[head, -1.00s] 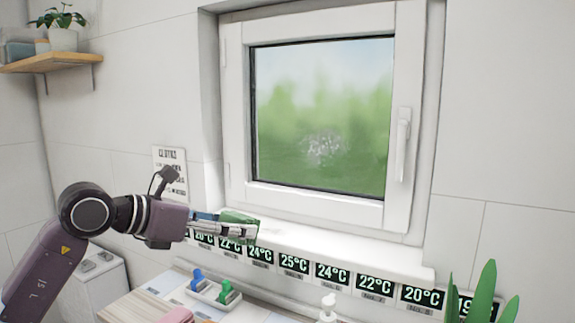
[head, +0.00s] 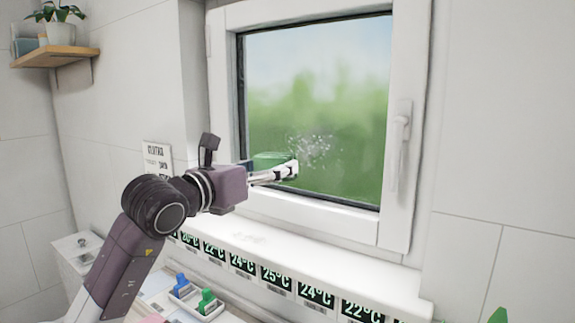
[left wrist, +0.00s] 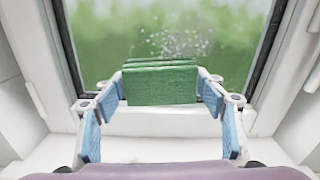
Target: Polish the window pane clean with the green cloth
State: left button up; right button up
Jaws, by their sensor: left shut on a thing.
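My left gripper (head: 284,170) is shut on the green cloth (head: 268,159), in front of the lower left part of the window pane (head: 318,95). The cloth is folded and held upright between the blue-padded fingers in the left wrist view (left wrist: 162,84). I cannot tell whether the cloth touches the glass. A whitish speckled smudge (head: 316,148) is on the lower middle of the pane, just right of the fingertips. It shows above the cloth in the left wrist view (left wrist: 178,42). My right gripper is not in view.
The white sill (head: 330,262) juts out below the window, with a strip of temperature labels (head: 275,277) under its edge. The window handle (head: 400,140) is on the right of the frame. A holder with blue and green clips (head: 196,298) stands below left.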

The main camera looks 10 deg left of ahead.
pick_arm(q)
jog(key=shift+w+r, duration=0.15)
jog(key=shift+w, duration=0.05)
jog(key=shift+w+d+r+p, duration=0.1)
jog(key=shift+w+r+p, duration=0.05)
jog(key=shift+w+p, duration=0.55)
jog(key=shift+p+x, duration=0.4)
jog(key=shift+x, duration=0.6)
jog(key=shift+w+d, duration=0.4)
jog(key=shift+w, duration=0.2)
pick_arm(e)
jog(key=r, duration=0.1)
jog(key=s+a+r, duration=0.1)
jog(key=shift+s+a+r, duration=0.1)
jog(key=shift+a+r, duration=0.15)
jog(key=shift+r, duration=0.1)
pick_arm(q)
jog(key=shift+w+d, duration=0.1)
jog(key=shift+w, duration=0.25)
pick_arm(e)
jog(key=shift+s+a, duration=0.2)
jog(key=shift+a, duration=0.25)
pick_arm(q)
jog(key=shift+w+d+p, duration=0.2)
jog(key=shift+w+p, duration=0.1)
jog(key=shift+w, duration=0.1)
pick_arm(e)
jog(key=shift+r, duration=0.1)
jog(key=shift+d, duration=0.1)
